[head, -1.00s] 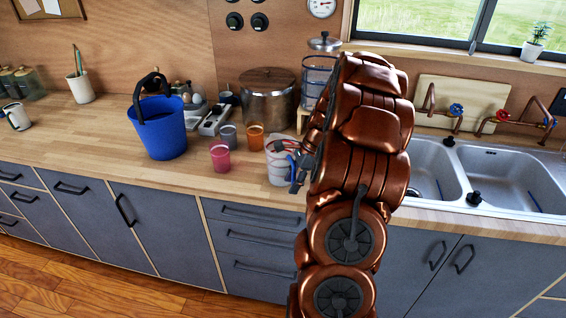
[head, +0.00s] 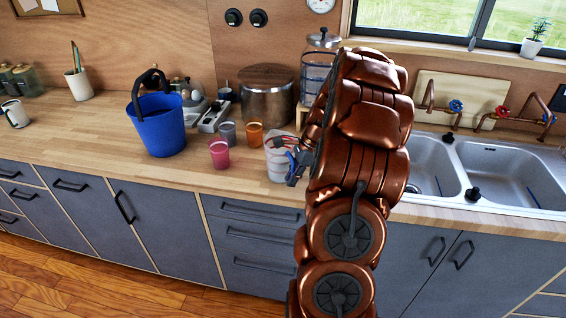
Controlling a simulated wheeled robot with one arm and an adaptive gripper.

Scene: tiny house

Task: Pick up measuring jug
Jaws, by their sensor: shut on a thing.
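The measuring jug (head: 277,163) is a whitish, see-through vessel with red marks near its rim. It is at the front part of the wooden counter, left of my arm. My gripper (head: 293,166) is at the jug's right side, shut on it. My copper-coloured arm hides the jug's right side and much of the gripper. I cannot tell whether the jug's base touches the counter.
A pink cup (head: 219,153), a grey cup (head: 227,133) and an orange cup (head: 254,135) stand left of the jug. A blue bucket (head: 160,135) is further left. A large pot (head: 267,97) stands behind. The sink (head: 500,172) is to the right.

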